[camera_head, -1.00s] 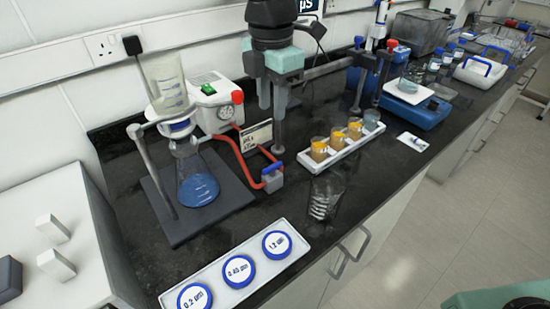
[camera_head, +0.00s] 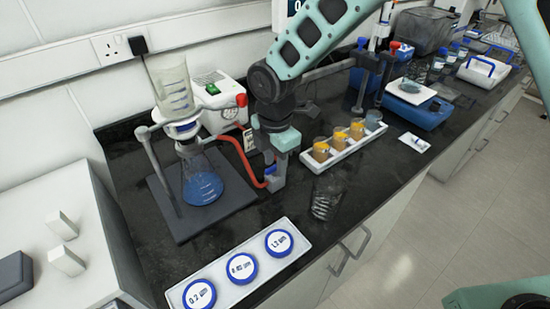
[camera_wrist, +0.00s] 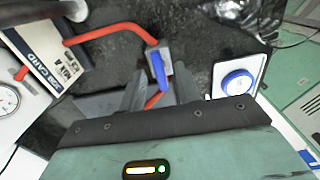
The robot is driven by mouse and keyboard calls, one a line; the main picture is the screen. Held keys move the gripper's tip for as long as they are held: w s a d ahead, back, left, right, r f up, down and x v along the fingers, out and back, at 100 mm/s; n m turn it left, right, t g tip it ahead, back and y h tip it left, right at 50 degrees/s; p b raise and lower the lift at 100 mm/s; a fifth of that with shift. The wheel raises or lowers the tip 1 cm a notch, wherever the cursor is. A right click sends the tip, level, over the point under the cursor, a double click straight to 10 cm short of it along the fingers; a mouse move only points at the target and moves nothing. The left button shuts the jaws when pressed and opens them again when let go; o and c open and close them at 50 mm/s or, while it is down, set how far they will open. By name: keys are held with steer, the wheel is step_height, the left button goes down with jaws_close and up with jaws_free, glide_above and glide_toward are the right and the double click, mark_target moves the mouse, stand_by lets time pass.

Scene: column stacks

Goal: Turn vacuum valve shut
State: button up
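The vacuum valve is a small grey block (camera_wrist: 166,56) with a blue lever (camera_wrist: 158,72), set in red tubing (camera_wrist: 105,32). In the wrist view the lever runs lengthwise between my two fingers, roughly in line with the tubing beside the block. My gripper (camera_wrist: 161,80) is open, with a finger on either side of the lever and gaps showing. In the head view my gripper (camera_head: 272,162) reaches down at the valve (camera_head: 275,182) and partly hides it. Whether a finger touches the lever I cannot tell.
Left of the valve stand a filter flask with blue liquid (camera_head: 203,185) and a white pump (camera_head: 219,98). A card (camera_wrist: 42,55) stands close by. A rack of orange-filled beakers (camera_head: 342,150), a clear beaker (camera_head: 325,197) and a filter tray (camera_head: 238,293) are nearby.

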jaws_close()
steer(key=shift+m, duration=0.3)
steer(key=m, duration=0.4)
steer(key=shift+b, duration=0.3)
steer(key=m, duration=0.5)
steer(key=m+b, duration=0.1)
steer(key=m, duration=0.3)
steer(key=shift+m, duration=2.1)
